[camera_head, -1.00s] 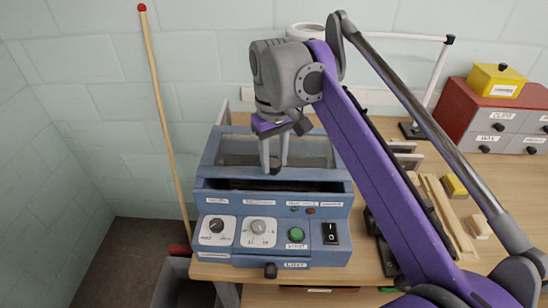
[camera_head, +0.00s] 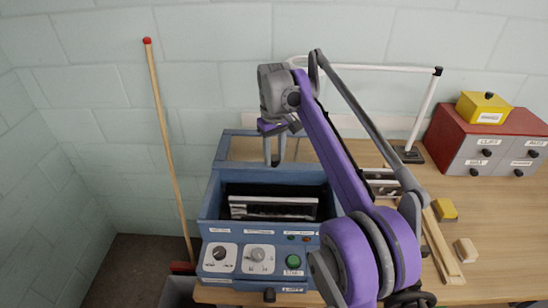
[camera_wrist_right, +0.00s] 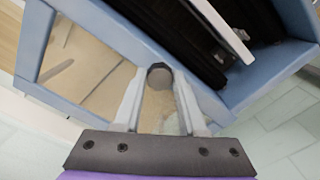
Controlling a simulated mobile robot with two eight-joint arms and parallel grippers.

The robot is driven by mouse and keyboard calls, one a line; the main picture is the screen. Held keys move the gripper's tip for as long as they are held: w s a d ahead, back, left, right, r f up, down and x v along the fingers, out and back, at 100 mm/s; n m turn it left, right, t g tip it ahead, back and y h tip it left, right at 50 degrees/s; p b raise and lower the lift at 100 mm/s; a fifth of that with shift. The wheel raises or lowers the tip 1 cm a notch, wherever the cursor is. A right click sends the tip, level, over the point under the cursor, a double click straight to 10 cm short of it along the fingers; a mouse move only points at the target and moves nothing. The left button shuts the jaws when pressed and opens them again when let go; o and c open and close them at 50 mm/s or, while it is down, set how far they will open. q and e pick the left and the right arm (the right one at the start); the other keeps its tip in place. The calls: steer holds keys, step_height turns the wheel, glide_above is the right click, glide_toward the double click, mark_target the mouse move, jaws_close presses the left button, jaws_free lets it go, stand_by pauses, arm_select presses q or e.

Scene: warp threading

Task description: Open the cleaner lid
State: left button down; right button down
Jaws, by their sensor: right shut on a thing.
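The blue cleaner (camera_head: 207,208) stands at the left end of the wooden bench, with its dials and green button facing front. Its lid (camera_head: 240,132), a blue frame around a clear window, lies back toward the wall, and the tank is uncovered in front of it. My right gripper (camera_head: 274,161) is over the lid. In the right wrist view, its fingers (camera_wrist_right: 160,100) are shut on the dark round knob (camera_wrist_right: 160,74) of the lid (camera_wrist_right: 34,42). A white-edged object (camera_head: 274,205) sits in the dark tank. My left gripper is not in view.
My right arm crosses above the bench and hides part of the cleaner's right side. A white stand (camera_head: 424,110), a red-topped drawer unit (camera_head: 460,125) and loose wood blocks (camera_head: 465,250) are to the right. A wooden pole (camera_head: 170,145) leans on the wall at left.

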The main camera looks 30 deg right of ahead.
steer(key=shift+s+a, duration=0.1)
steer(key=shift+c, duration=2.4)
jaws_free()
step_height(320, 180, up, 11)
steer(key=p, duration=0.2)
steer(key=shift+s+f, duration=0.1)
steer(key=shift+f, duration=0.1)
